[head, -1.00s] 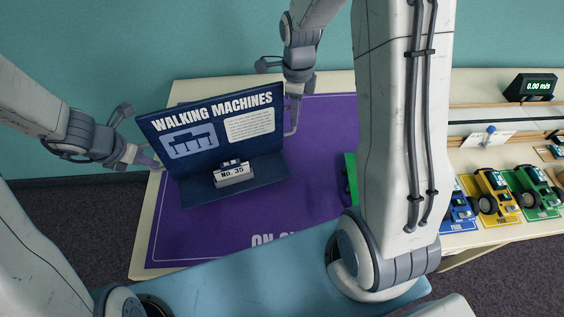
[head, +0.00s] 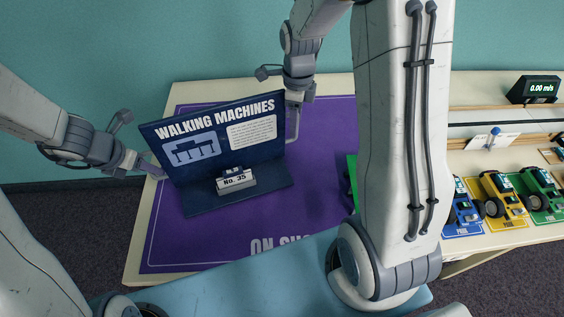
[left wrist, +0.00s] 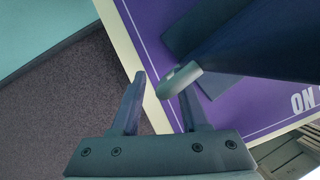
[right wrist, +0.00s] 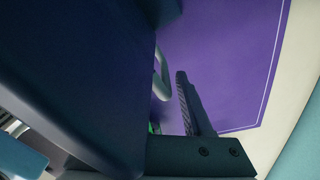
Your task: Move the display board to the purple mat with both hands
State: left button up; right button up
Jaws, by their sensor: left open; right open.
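The navy display board (head: 222,162), lettered "WALKING MACHINES", stands upright on the left part of the purple mat (head: 315,205). Its base lies within the mat's border. My left gripper (head: 153,169) is open at the board's left side. In the left wrist view its open fingers (left wrist: 163,84) have a grey handle end beside the right finger. My right gripper (head: 292,106) is open at the board's right side, by a pale handle. In the right wrist view one finger shows beside that handle (right wrist: 161,77); the board hides the other.
A "No. 35" block (head: 235,181) stands on the board's base. A green object (head: 351,178) is partly hidden behind my arm. Toy vehicles (head: 498,193) and a speed display (head: 534,89) are at right.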

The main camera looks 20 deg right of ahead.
jog(key=shift+r, duration=0.25)
notch_tip(320, 180, up, 12)
jog(key=shift+f, duration=0.2)
pick_arm(q)
jog(key=v, duration=1.1)
jog(key=shift+s+r, duration=0.1)
jog(key=shift+r, duration=0.05)
